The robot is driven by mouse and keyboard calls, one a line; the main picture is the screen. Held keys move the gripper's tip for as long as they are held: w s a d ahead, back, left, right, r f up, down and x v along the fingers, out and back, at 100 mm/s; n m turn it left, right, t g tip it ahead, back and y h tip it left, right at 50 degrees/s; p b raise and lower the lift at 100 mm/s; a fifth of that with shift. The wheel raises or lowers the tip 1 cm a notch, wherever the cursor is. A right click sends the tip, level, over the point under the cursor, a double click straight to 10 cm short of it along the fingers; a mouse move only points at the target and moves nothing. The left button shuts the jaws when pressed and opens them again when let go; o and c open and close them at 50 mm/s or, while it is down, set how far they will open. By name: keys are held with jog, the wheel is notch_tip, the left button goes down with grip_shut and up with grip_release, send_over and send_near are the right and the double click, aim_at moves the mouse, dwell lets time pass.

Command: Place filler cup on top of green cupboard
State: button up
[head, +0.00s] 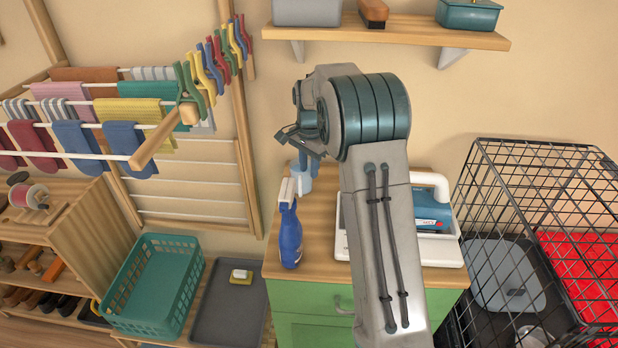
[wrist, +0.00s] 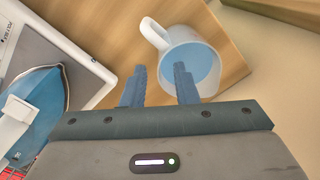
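The filler cup (wrist: 193,62) is a whitish cup with a handle and a light blue inside. In the wrist view it appears over the wooden top (wrist: 222,30) near its edge. In the head view the cup (head: 300,180) is at the back left of the green cupboard (head: 300,299), behind the spray bottle. My gripper (wrist: 160,72) has its two blue fingers apart. One finger overlaps the cup's near side in view; the other is left of it. In the head view the gripper (head: 309,158) is just above the cup. Contact cannot be told.
A blue spray bottle (head: 290,235) stands at the cupboard's left front. An iron (head: 432,210) sits on a white tray (head: 447,250) to the right. A shelf (head: 400,33) hangs above. A black wire cage (head: 480,215) stands right; a drying rack (head: 190,185) stands left.

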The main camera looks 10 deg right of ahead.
notch_tip(320, 180, up, 2)
jog(key=shift+r, duration=0.15)
jog(key=s+a+r+n+t, duration=0.1)
jog(key=s+r+n, duration=0.55)
jog(key=s, duration=0.85)
jog(key=s+a+f+n+t, duration=0.1)
jog(key=s+n, duration=0.4)
jog(key=s, duration=1.4)
jog(key=shift+s+t, duration=0.4)
jog(key=shift+a, duration=0.15)
